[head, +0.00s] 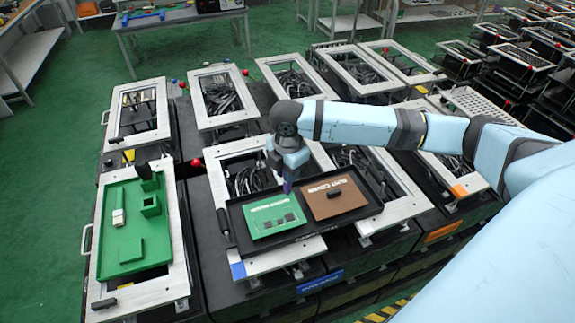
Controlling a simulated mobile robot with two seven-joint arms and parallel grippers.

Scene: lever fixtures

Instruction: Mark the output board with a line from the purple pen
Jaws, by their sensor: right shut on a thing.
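The output board, a green panel (275,217) with white lettering and several dark squares, lies in a black tray (310,231). My right gripper (287,177) is above the far right part of this board and points down. It is shut on the purple pen (287,187), of which only a short purple piece shows below the fingers. I cannot tell whether the pen's tip touches the board. No line shows clearly on the board. My left gripper is not in view.
A brown panel with white lettering (335,198) lies right of the green one in the tray. A green tray (107,237) with small blocks stands at the left. Metal frames with cables surround the black tray. Green floor (60,150) is open at the left.

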